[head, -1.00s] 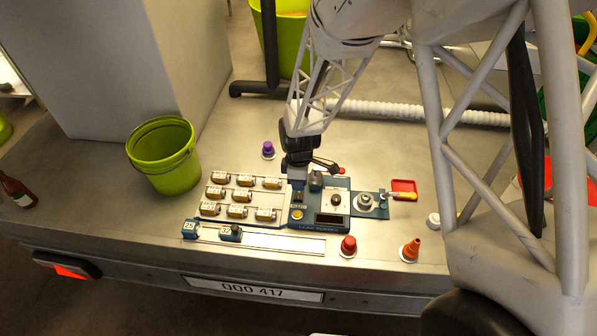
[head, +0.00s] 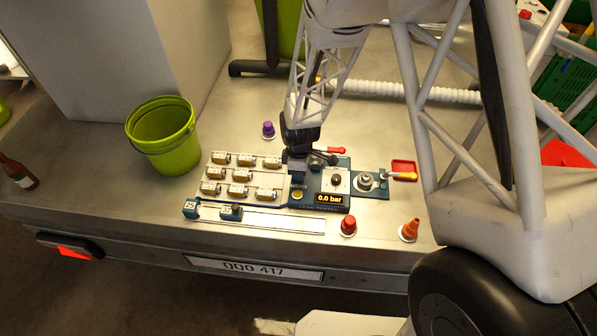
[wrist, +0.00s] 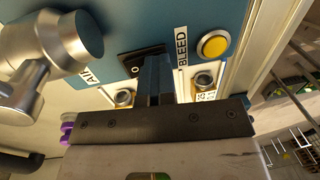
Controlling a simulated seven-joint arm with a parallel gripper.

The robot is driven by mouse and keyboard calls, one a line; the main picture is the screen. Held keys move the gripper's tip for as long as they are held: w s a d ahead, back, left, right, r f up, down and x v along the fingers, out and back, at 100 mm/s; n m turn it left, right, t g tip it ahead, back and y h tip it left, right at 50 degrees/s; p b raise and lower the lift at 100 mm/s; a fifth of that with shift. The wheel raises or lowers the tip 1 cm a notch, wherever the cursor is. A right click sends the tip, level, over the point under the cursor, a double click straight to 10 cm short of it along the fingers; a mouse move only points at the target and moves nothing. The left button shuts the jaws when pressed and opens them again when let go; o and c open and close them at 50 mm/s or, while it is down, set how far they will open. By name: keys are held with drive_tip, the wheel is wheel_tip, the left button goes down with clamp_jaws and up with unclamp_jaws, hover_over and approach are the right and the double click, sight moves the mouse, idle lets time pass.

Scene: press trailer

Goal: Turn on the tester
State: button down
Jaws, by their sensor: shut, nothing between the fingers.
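My gripper (head: 297,172) is over the tester's left part. In the wrist view, my gripper (wrist: 158,82) is shut and empty, with its fingertips at a black rocker switch (wrist: 132,66) marked "0". The fingers hide part of the switch, and I cannot tell whether they touch it. A yellow button (wrist: 212,45) labelled BLEED is to the right. A metal valve part (wrist: 70,42) is at the left by the AIR label.
A green bucket (head: 150,150) stands farther left.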

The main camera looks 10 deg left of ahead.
drive_tip(key=shift+s+d+f, duration=0.1)
drive_tip(key=shift+s+f, duration=0.55)
drive_tip(key=shift+f, duration=0.15)
drive_tip(key=shift+w+r, duration=0.2)
drive_tip(key=shift+w, duration=0.3)
drive_tip(key=shift+w+r, duration=0.2)
drive_tip(key=shift+w, duration=0.3)
drive_tip(key=shift+w+r, duration=0.1)
drive_tip(key=shift+w, duration=0.05)
drive_tip(key=shift+r, duration=0.55)
wheel_tip(320, 180, up, 13)
drive_tip(key=s, duration=0.2)
drive_tip(key=shift+s+r, duration=0.2)
drive_tip(key=shift+s, duration=0.2)
drive_tip(key=shift+w, duration=0.1)
